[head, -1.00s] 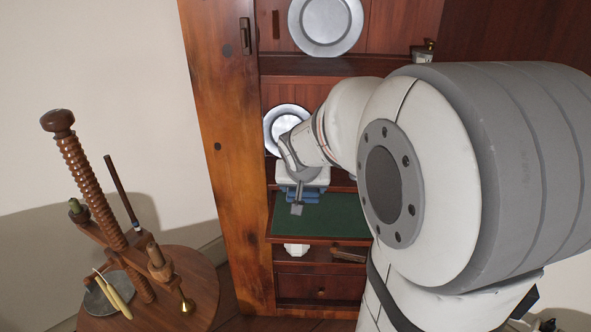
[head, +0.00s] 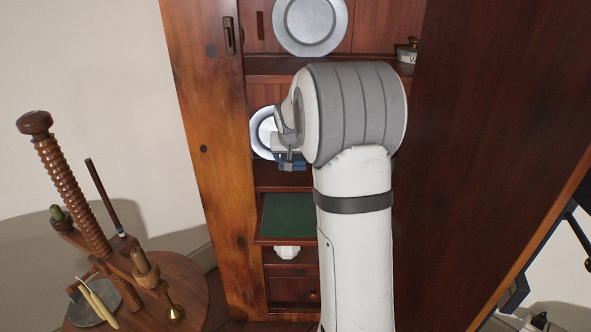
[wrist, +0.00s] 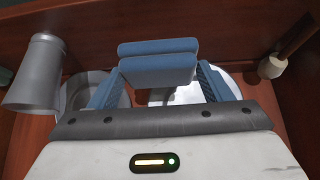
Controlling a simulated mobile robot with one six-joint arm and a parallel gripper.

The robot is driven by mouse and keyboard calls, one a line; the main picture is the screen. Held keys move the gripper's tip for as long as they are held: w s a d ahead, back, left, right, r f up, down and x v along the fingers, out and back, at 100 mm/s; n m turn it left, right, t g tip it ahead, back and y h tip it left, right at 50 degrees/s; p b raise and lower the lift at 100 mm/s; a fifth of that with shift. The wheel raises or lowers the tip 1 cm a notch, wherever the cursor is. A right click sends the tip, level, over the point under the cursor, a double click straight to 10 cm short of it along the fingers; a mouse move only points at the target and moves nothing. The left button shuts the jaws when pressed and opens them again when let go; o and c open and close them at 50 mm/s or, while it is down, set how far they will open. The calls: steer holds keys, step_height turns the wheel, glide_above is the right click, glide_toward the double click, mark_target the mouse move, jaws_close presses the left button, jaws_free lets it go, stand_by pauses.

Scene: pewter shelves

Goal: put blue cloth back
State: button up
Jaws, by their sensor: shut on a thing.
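The folded blue cloth (wrist: 158,66) is in my gripper (wrist: 160,76), between its two fingers in the wrist view. The fingers are shut on it. In the head view my gripper (head: 288,154) is at the middle shelf of the wooden cabinet, in front of a pewter plate (head: 259,136). The blue below my gripper there is small, and I cannot tell cloth from fingers. My arm hides the right part of that shelf.
In the wrist view a grey pewter vessel (wrist: 36,76) is close on the left, and a small handled item (wrist: 272,67) is at the right. Below are a green-topped board (head: 287,216) and a white object (head: 287,252). An upper plate (head: 310,25) stands above.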

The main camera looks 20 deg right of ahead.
step_height(320, 180, down, 4)
steer(key=shift+f+b, duration=0.25)
steer(key=shift+b, duration=0.55)
steer(key=shift+w+f, duration=0.1)
steer(key=shift+w, duration=0.1)
steer(key=shift+f, duration=0.15)
steer(key=o, duration=0.9)
